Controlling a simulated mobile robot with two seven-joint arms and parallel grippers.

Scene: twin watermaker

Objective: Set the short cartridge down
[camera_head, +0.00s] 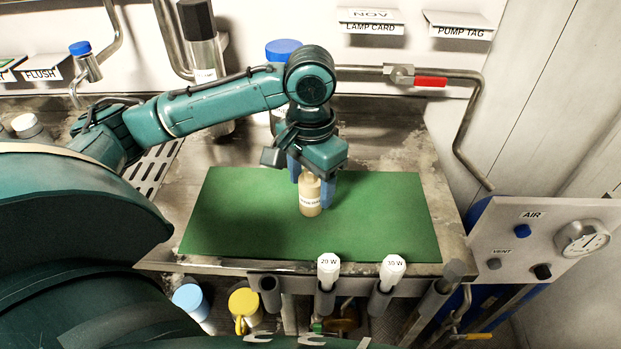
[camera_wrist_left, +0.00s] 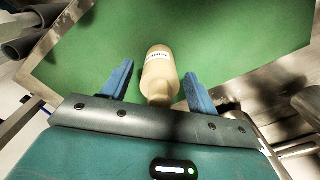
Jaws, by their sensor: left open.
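The short cartridge (camera_head: 310,192) is a beige cylinder with a white label and a narrower top. It appears to stand upright on the green mat (camera_head: 235,220) on the metal bench. In the left wrist view the cartridge (camera_wrist_left: 160,75) lies between the two blue fingers, with a gap on each side. My left gripper (camera_head: 312,185) is open around the cartridge, fingers pointing down; it also shows in the left wrist view (camera_wrist_left: 160,90). The label text is too small to read surely. My right gripper is not in view.
Two white-capped tubes marked 20 W (camera_head: 328,265) and 30 W (camera_head: 393,267) sit in holders at the bench's front edge. A blue-lidded container (camera_head: 283,48) stands behind my arm. A gauge panel (camera_head: 545,245) is at the right. The mat is clear on both sides.

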